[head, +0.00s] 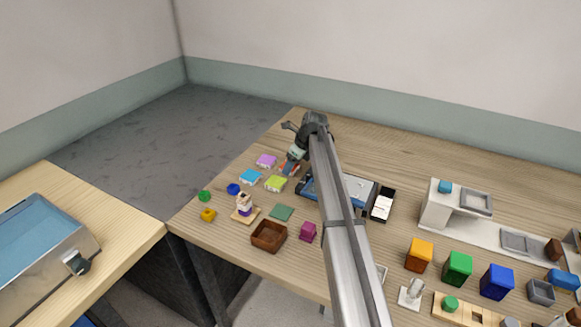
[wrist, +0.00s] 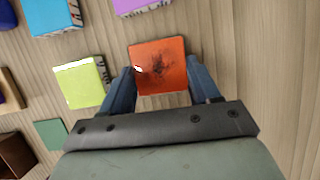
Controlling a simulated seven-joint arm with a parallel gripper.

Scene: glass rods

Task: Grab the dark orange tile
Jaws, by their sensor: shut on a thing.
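The dark orange tile (wrist: 158,66) is a flat square with a dark smudge in its middle. In the wrist view it sits between the two blue fingers of my gripper (wrist: 158,84), which is shut on it at its left and right sides. In the head view my gripper (head: 288,168) is over the far left part of the table, and only a little of the orange tile shows beside the fingers. I cannot tell whether the tile touches the table.
A lime green tile (head: 275,183), a blue tile (head: 250,176) and a purple tile (head: 266,160) lie close to my gripper. A dark green tile (head: 281,212) and a brown box (head: 268,236) are nearer the front. A blue tray (head: 310,188) stands just right.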

